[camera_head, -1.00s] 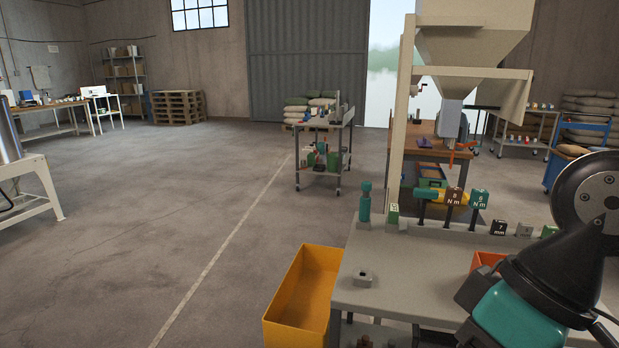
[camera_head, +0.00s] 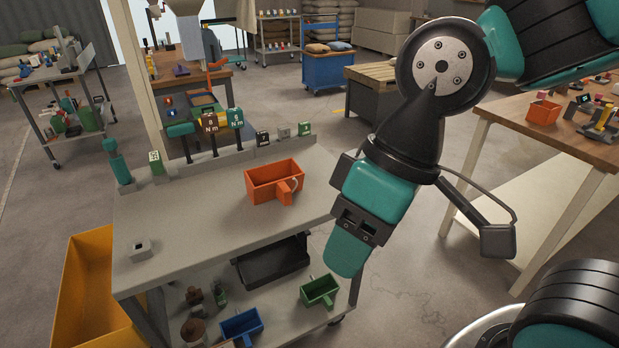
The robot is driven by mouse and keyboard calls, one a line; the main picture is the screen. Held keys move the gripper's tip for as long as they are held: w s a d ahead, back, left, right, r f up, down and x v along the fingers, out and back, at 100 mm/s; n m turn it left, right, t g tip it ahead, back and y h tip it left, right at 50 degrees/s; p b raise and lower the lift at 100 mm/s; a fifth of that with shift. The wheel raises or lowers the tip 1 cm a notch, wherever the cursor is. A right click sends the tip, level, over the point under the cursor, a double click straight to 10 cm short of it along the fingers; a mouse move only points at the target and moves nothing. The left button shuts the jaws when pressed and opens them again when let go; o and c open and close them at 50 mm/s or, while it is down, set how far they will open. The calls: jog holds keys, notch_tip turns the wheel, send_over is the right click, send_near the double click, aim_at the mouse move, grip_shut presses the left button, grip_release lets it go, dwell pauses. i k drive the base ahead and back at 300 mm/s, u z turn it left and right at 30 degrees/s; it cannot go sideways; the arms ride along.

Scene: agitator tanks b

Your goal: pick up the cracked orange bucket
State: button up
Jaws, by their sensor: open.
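An orange rectangular bucket (camera_head: 262,187) with a stubby handle at its front right stands upright on the grey cart top (camera_head: 200,222). I cannot make out a crack in it. A second, smaller orange container (camera_head: 543,111) stands on the wooden table at the right; I cannot tell which is cracked. My gripper (camera_head: 350,248) hangs just right of the cart top's right edge, to the right of the bucket and apart from it in the picture. It is open with nothing seen in it; one finger is largely hidden.
Torque drivers (camera_head: 208,125) and small labelled blocks line the cart's back edge. A small grey block (camera_head: 140,250) sits at front left. Blue (camera_head: 240,326) and green (camera_head: 320,291) buckets are on the lower shelf. A yellow bin (camera_head: 88,285) stands left. The wooden table (camera_head: 560,140) is at right.

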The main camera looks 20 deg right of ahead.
aim_at(276, 183)
jog(key=z, duration=0.05)
jog(key=k, duration=0.55)
jog(key=u, duration=0.65)
jog(key=i, duration=1.4)
jog(key=z, duration=0.75)
jog(key=i, duration=0.35)
jog(key=z, duration=0.2)
